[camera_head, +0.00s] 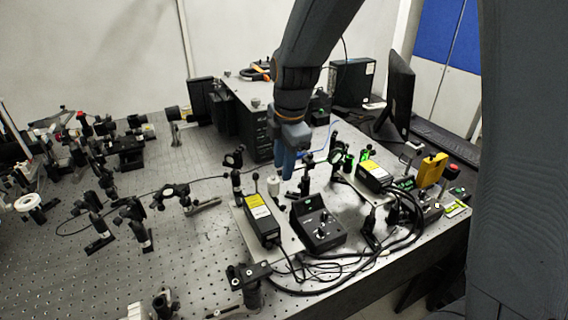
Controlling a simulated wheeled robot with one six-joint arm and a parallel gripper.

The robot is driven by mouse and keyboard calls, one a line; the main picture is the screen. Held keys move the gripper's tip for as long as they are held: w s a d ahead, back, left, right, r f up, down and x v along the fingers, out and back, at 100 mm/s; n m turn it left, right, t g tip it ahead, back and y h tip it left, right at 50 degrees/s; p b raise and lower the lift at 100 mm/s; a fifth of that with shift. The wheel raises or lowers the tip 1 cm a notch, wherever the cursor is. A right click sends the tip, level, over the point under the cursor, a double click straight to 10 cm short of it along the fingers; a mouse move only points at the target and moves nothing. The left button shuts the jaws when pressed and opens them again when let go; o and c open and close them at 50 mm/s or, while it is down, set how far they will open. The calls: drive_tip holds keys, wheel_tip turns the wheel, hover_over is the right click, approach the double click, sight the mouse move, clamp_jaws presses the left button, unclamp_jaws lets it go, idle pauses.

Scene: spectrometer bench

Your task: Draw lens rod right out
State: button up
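My gripper (283,176) points down over the right half of the bench, with its blue-grey fingers close together. I cannot tell whether they are open or shut, or whether anything is between them. A black post with a round lens mount (235,160) stands left of the gripper. Another ring-shaped mount (338,154), with green light on it, stands to the right. I cannot tell which of these is the right lens rod.
A box with a yellow label (261,219) and a black control box (318,225) stand in front of the gripper. A second yellow-labelled box (373,175) is to the right. Black cables (335,288) loop near the front edge. The perforated bench top (190,245) has free room at left centre.

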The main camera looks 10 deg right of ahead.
wheel_tip(320, 180, up, 8)
drive_tip(key=s+b, duration=0.1)
drive_tip(key=b, duration=0.1)
drive_tip(key=shift+s+d+f, duration=0.2)
drive_tip(key=shift+d, duration=0.1)
idle(0.5)
